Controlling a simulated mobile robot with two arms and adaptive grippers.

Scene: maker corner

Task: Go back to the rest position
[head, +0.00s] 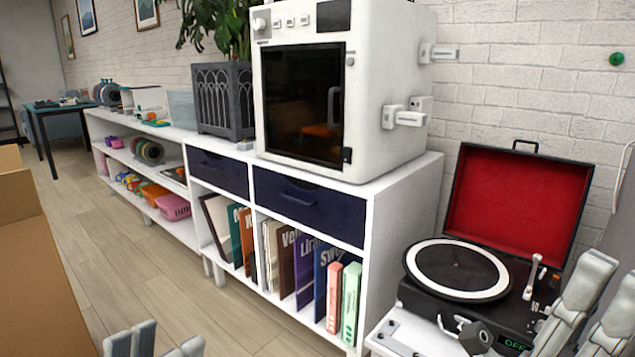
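My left gripper (160,344) shows only its grey fingertips at the bottom left edge, over the wooden floor. Its fingers are apart, with nothing seen between them. My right gripper (600,300) is at the bottom right, in front of the record player (448,300). Its two grey fingers are apart, with nothing seen between them. It hides part of the record player's right side; I cannot tell whether it touches it. The rest of both grippers is cut off by the frame.
A white sideboard (405,205) runs along the brick wall, bearing a 3D printer (390,60) and a planter (224,100). The record player's red-lined lid (515,200) stands open, and its label reads OFF. A brown box (30,270) is at left. Wooden floor (130,260) is clear between.

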